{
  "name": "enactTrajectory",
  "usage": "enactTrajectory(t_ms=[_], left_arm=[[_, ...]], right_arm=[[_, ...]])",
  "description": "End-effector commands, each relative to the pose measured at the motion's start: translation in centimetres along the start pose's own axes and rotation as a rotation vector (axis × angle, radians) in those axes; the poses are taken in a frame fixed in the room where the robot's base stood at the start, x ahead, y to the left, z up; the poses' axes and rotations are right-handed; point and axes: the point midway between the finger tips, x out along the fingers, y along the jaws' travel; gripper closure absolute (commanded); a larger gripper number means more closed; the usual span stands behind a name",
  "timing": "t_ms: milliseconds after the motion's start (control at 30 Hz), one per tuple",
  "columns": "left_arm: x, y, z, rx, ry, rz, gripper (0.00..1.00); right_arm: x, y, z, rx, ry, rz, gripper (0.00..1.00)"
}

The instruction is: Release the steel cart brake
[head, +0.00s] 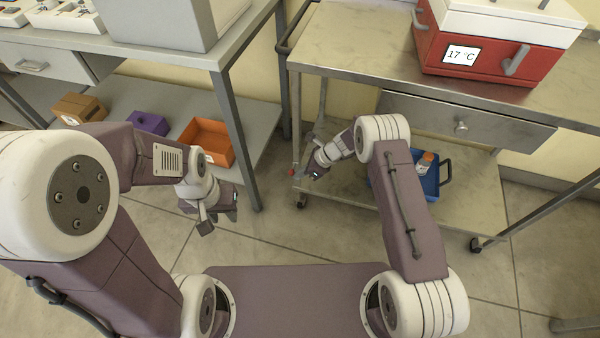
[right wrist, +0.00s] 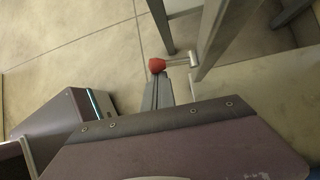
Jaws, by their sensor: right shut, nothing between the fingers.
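The steel cart (head: 350,50) stands at the right of the head view, with a lower shelf and castors. Its brake lever ends in a red knob (right wrist: 157,65) on a short metal rod, beside a cart leg; the knob is small in the head view (head: 291,171). My right gripper (head: 314,173) is low by the cart's left end. In the right wrist view its fingers (right wrist: 157,88) are shut and empty, with their tips at the knob; I cannot tell whether they touch. My left gripper (head: 217,220) hangs near the grey bench, and its jaw opening is unclear.
A red and white incubator (head: 480,50) reading 17 °C stands on the cart top. A blue bin (head: 430,185) is on the cart's lower shelf. A grey bench (head: 232,60) at left holds orange (head: 215,135) and purple (head: 148,122) bins on its shelf.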

Motion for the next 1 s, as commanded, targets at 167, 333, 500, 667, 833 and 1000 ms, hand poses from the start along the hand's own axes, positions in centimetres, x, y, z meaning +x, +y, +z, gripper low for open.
enactTrajectory(t_ms=[167,333,500,667,833,1000], left_arm=[[-0.1,0.0,0.0,0.0,0.0,0.0,0.67],[-0.3,0.0,0.0,0.0,0.0,0.0,0.67],[-1.1,0.0,-0.1,0.0,0.0,0.0,0.67],[-1.6,0.0,-0.2,0.0,0.0,0.0,0.67],[-1.6,0.0,-0.2,0.0,0.0,0.0,0.67],[-1.9,0.0,-0.2,0.0,0.0,0.0,0.67]], right_arm=[[-0.1,0.0,0.1,0.0,-0.001,-0.001,1.0],[-0.2,0.0,0.2,0.0,-0.001,-0.001,1.0],[-0.9,0.1,0.7,0.0,0.0,-0.001,1.0],[-1.5,0.1,1.1,0.0,-0.001,-0.001,1.0],[-1.5,0.0,1.2,-0.001,-0.004,-0.002,1.0],[-1.9,0.0,1.3,-0.001,-0.005,-0.003,1.0]])
